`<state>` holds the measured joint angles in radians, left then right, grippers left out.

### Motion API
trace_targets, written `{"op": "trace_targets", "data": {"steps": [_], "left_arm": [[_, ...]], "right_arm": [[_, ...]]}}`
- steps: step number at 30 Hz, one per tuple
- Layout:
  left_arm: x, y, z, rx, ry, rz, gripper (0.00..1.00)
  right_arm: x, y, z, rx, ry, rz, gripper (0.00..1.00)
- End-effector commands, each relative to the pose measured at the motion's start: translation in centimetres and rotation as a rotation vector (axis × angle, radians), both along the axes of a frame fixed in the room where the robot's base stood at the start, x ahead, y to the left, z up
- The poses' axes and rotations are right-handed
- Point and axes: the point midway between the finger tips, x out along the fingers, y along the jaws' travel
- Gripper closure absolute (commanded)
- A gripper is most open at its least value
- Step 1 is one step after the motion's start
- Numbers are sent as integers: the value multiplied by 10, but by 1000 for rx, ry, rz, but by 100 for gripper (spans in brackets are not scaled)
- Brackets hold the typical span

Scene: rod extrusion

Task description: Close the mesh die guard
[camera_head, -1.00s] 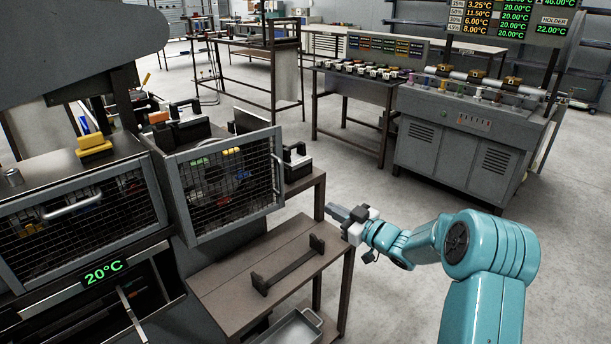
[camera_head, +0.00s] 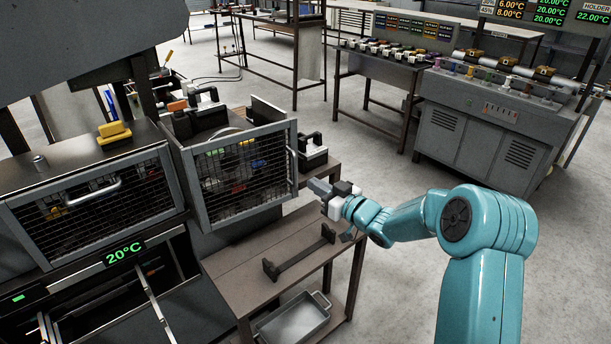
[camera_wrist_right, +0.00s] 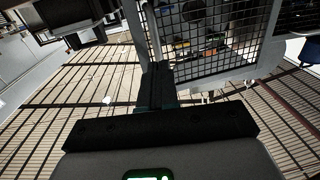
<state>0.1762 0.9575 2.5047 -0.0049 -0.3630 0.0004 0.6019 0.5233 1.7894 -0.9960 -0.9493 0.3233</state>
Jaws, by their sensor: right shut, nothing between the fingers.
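The mesh die guard (camera_head: 246,168) is a grey-framed wire-mesh panel on the machine, right of centre-left in the head view. It stands out at an angle to the mesh front beside it, with coloured parts visible through its mesh. A slim upright handle (camera_head: 291,168) runs by its right edge. My right gripper (camera_head: 316,187) is shut and empty, just right of the guard's lower right corner. In the right wrist view, the shut fingers (camera_wrist_right: 157,85) overlap the guard's frame edge, with the mesh (camera_wrist_right: 215,35) behind; I cannot tell whether they touch. My left gripper is out of view.
A second mesh panel (camera_head: 95,200) with a bar handle is at left, above a 20°C display (camera_head: 124,254). A brown table (camera_head: 240,262) below the guard carries a dark bracket (camera_head: 300,252); a metal tray (camera_head: 295,320) sits lower. Open floor lies right.

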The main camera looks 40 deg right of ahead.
Motion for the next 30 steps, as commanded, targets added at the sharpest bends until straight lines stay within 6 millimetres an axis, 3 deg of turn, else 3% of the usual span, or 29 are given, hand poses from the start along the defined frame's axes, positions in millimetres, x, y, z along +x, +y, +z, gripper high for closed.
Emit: {"op": "trace_targets", "data": {"steps": [3, 9, 30], "left_arm": [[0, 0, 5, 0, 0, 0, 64], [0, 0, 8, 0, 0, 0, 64], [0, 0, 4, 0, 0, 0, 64]], "right_arm": [[23, 3, 1, 0, 0, 1, 100], [45, 5, 0, 0, 0, -1, 100], [49, -5, -2, -1, 0, -14, 100]]}}
